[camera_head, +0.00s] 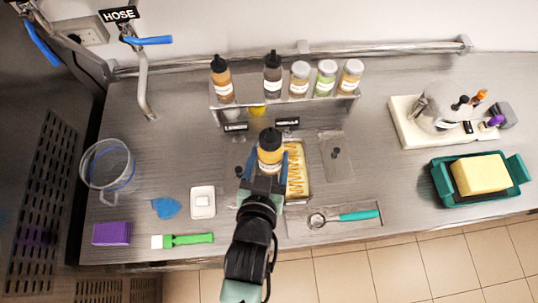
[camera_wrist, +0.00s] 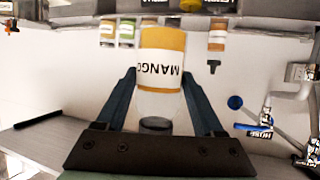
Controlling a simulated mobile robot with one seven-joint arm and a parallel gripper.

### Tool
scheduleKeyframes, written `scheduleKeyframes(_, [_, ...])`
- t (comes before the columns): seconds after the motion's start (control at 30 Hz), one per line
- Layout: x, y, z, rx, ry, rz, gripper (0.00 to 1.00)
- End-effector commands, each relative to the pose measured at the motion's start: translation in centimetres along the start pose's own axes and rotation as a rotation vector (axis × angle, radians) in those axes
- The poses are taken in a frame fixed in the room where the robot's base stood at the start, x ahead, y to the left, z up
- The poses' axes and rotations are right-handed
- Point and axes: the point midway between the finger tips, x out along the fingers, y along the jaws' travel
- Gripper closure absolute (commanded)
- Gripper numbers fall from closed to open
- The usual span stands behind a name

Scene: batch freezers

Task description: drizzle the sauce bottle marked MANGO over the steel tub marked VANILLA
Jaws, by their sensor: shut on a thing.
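My gripper (camera_head: 268,172) is shut on the sauce bottle marked MANGO (camera_wrist: 162,75), which has orange-yellow sauce and a dark cap. The bottle and gripper hide the tub's left part. A small black sign (camera_head: 287,122) behind the tub seems to read VANILLA, but it is small and blurred.
A rack (camera_head: 300,103) of sauce bottles and jars stands behind. Another sign (camera_head: 236,127) is to the left, and a covered well (camera_head: 338,160) to the right. A teal-handled scoop (camera_head: 350,216), green brush (camera_head: 185,240) and white dish (camera_head: 202,215) lie in front.

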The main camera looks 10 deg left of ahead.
Motion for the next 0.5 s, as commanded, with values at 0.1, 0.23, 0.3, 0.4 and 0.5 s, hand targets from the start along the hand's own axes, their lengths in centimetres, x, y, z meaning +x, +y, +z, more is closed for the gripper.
scheduleKeyframes(0.1, [-0.2, 0.0, 0.0, 0.001, 0.002, -0.001, 0.97])
scheduleKeyframes(0.23, [-1.6, 0.1, 0.5, 0.004, -0.001, -0.002, 0.97])
scheduleKeyframes(0.3, [-2.6, 0.1, 0.9, 0.003, -0.002, -0.002, 0.97])
scheduleKeyframes(0.4, [-4.0, 0.3, 1.5, 0.003, -0.001, -0.001, 0.97])
scheduleKeyframes(0.5, [-5.4, 0.4, 2.1, 0.002, -0.002, -0.002, 0.97])
